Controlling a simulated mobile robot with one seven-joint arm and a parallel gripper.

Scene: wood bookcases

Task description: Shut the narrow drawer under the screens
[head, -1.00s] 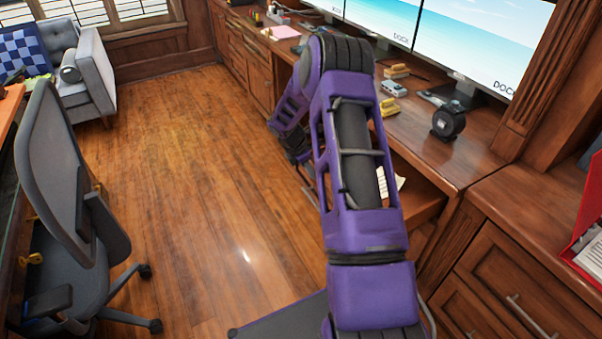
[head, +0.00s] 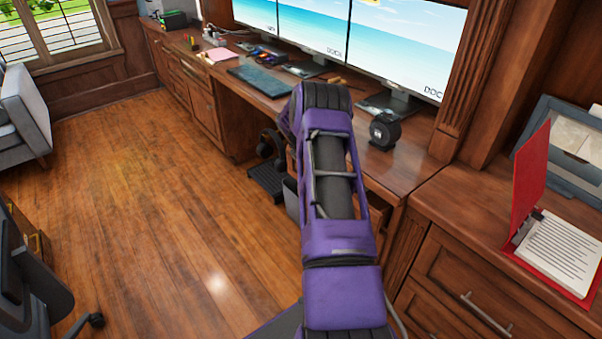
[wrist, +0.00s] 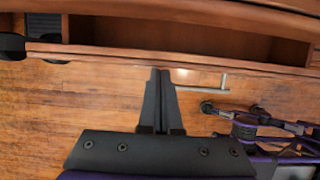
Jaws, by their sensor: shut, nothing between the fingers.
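The narrow drawer shows from above in the wrist view as a shallow wooden tray, with its front panel (wrist: 120,54) running across the picture. It stands partly open, and the part of its inside in view looks empty. A metal bar handle (wrist: 205,90) sticks out from the front. My gripper (wrist: 160,72) is shut and empty, with its tips at or very near the drawer front, left of the handle; contact is unclear. In the head view my arm hides the gripper and most of the drawer. The screens (head: 313,28) stand on the desk above.
The desk top (head: 408,160) holds a black tape dispenser (head: 384,131) near its edge. A cabinet (head: 480,260) at right carries a red folder (head: 530,180) with papers. A dark chair (head: 30,290) is at lower left. The wood floor (head: 170,200) between is clear.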

